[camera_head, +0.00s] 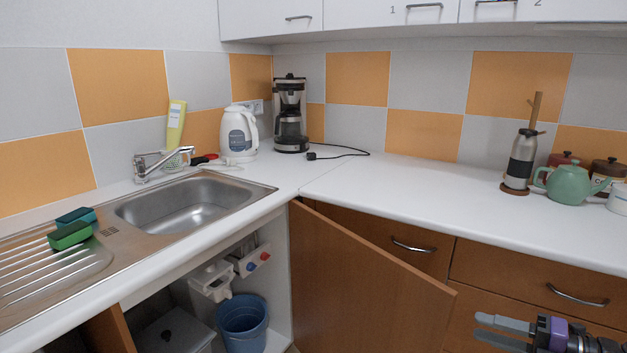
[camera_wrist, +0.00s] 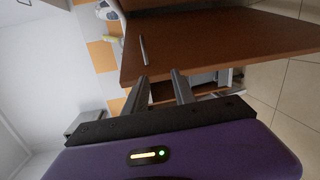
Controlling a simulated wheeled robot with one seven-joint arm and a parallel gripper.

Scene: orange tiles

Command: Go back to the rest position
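My gripper (camera_head: 503,332) is at the lower right of the head view, in front of the wooden drawer fronts. Its two grey fingers point left and stand a little apart, with nothing visible between them. In the wrist view my gripper (camera_wrist: 158,82) also shows two separate fingers with an empty gap. A brown cabinet door (camera_head: 358,280) under the counter stands open, to the left of my gripper. A brown door panel with a metal handle also shows in the wrist view (camera_wrist: 220,42), beyond the fingertips; I cannot tell whether the fingers touch it.
The open cabinet under the sink (camera_head: 200,195) holds a blue bucket (camera_head: 243,322). A white kettle (camera_head: 238,135) and a coffee maker (camera_head: 290,115) stand in the counter corner. A green teapot (camera_head: 570,184) and a steel grinder (camera_head: 519,160) stand at right. The counter's middle is clear.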

